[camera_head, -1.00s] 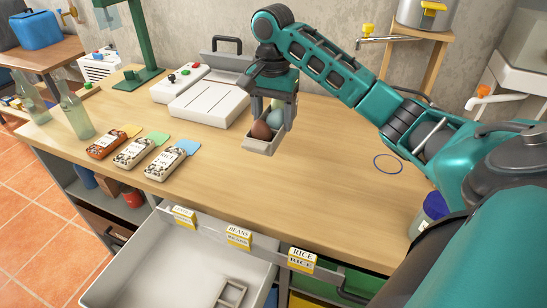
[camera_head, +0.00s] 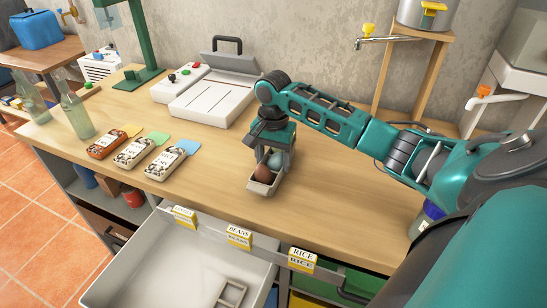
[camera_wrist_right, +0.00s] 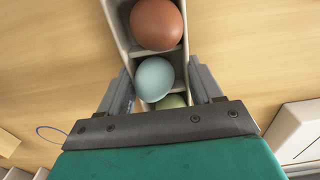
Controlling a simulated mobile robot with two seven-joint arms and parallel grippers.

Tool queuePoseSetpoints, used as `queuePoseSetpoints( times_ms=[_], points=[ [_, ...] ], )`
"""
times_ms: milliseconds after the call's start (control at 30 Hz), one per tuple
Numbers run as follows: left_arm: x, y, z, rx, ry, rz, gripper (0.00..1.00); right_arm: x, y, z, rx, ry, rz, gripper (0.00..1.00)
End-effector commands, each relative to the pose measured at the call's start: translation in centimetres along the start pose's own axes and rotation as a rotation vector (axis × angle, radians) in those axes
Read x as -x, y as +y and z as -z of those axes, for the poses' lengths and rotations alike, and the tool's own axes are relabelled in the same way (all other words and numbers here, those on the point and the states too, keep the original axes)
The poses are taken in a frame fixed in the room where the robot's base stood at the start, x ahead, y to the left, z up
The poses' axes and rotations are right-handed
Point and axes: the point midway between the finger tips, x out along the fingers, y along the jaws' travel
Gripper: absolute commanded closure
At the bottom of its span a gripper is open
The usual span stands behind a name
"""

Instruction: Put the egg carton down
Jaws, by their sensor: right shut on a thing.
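The egg carton (camera_head: 262,188) is a narrow grey tray with a brown egg (camera_head: 262,172) and a pale blue egg (camera_head: 275,160). In the right wrist view the carton (camera_wrist_right: 121,33) also shows a greenish egg (camera_wrist_right: 171,101) behind the brown one (camera_wrist_right: 156,24) and the blue one (camera_wrist_right: 154,78). My right gripper (camera_head: 270,165) is shut on the carton, its fingers along both long sides. The carton is level at or just above the wooden table (camera_head: 330,205); I cannot tell whether it touches. My left gripper is not in view.
A white device with an open lid (camera_head: 210,100) stands behind to the left. Several labelled packets (camera_head: 165,163) lie left of the carton. An open drawer (camera_head: 150,260) juts out below the table's front edge. Table right of the carton is clear.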

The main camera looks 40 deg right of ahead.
Motion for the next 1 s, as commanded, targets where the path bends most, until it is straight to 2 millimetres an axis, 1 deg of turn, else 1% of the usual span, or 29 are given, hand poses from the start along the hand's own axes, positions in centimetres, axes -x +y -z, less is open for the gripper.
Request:
queuePoseSetpoints(
  times_ms=[167,200,433,667,767,867,1000],
  points=[
    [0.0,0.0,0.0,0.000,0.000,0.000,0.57,-0.2,0.0,0.0,0.000,0.000,0.001,0.65],
    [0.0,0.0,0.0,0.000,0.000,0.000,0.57,-0.2,0.0,0.0,0.000,0.000,0.000,0.32],
    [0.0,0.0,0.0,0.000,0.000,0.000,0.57,-0.2,0.0,0.0,0.000,0.000,0.000,0.10],
    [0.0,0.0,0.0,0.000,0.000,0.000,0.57,-0.1,0.0,0.0,0.000,0.000,0.000,0.10],
    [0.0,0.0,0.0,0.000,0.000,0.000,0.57,0.3,-0.1,0.0,0.000,0.000,0.002,0.10],
    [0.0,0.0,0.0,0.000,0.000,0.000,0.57,1.6,-0.1,0.0,0.000,0.000,0.003,0.10],
    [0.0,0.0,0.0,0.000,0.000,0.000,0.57,4.6,-0.1,0.1,0.000,0.003,0.005,0.10]
  ],
)
